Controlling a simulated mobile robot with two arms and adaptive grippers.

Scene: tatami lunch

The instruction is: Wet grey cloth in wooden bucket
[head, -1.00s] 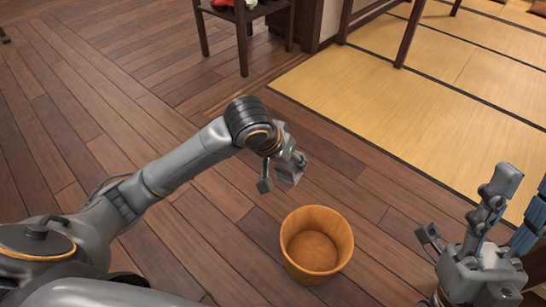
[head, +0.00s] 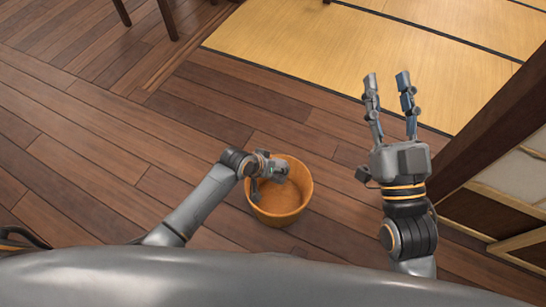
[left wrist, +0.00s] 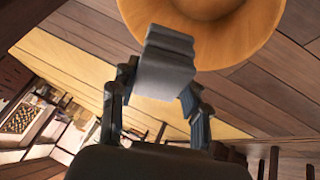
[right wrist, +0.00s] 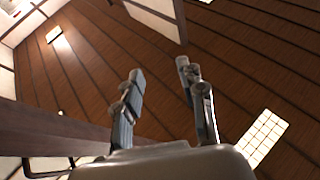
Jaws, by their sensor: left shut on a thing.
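The round wooden bucket (head: 297,208) stands on the plank floor in front of me, and its orange-brown rim shows at the top of the left wrist view (left wrist: 262,30). My left gripper (head: 270,172) is over the bucket's far left part and hides some of its inside. In the left wrist view, its fingers (left wrist: 157,98) are shut on a folded grey cloth (left wrist: 165,62), which overlaps the bucket's rim in that picture. I cannot tell how deep the cloth is or whether it is wet. My right gripper (head: 388,88) is open and empty, well right of the bucket.
Bare plank floor (head: 100,160) surrounds the bucket. Yellow tatami mats (head: 330,55) lie beyond it. A dark wooden post and panelled wall (head: 500,170) stand close to the right arm. Dark furniture legs (head: 165,18) show at the top left.

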